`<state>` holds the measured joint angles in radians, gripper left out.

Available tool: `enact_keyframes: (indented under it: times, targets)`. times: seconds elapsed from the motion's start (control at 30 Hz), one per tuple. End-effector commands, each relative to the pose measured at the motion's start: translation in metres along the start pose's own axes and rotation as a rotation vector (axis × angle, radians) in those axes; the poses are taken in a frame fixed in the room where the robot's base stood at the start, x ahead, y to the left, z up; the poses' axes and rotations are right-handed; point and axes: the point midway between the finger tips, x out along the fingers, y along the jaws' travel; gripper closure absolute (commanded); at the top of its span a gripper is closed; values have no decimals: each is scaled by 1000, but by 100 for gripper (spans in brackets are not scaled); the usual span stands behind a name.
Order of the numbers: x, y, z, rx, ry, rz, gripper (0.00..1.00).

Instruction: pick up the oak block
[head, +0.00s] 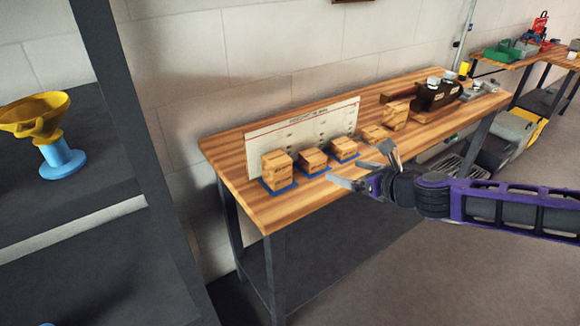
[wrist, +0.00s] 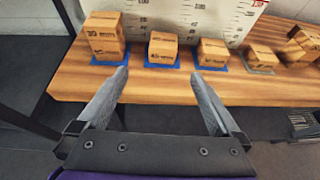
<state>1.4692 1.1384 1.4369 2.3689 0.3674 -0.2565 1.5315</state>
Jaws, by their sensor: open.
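Several light-brown wooden blocks stand in a row on the workbench. Their printed labels are too small to read, so I cannot tell which is the oak block. At the left is a tall block or stack (head: 277,170), also in the wrist view (wrist: 104,40). Right of it are a middle block (head: 314,160) (wrist: 162,48) and a third block (head: 344,148) (wrist: 212,53), each on a blue pad. A lower block (head: 374,134) (wrist: 262,60) sits further right. My gripper (head: 356,161) (wrist: 159,73) is open and empty, in front of the row and apart from it.
A white printed board (head: 305,122) stands behind the blocks. More blocks (head: 396,116) and a dark model (head: 436,96) stand further right on the wooden workbench (head: 245,200). A dark shelf post (head: 122,120) rises at the left. The bench front strip is clear.

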Motion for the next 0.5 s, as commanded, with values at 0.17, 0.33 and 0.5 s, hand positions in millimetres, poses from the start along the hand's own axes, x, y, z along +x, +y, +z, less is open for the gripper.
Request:
enact_keyframes:
  times: [0.17,0.33,0.5]
  targets:
    - [0,-8,2,17,-27,-18,0]
    - [27,-7,2,14,-26,-16,0]
    - [60,-8,3,16,-25,-16,0]
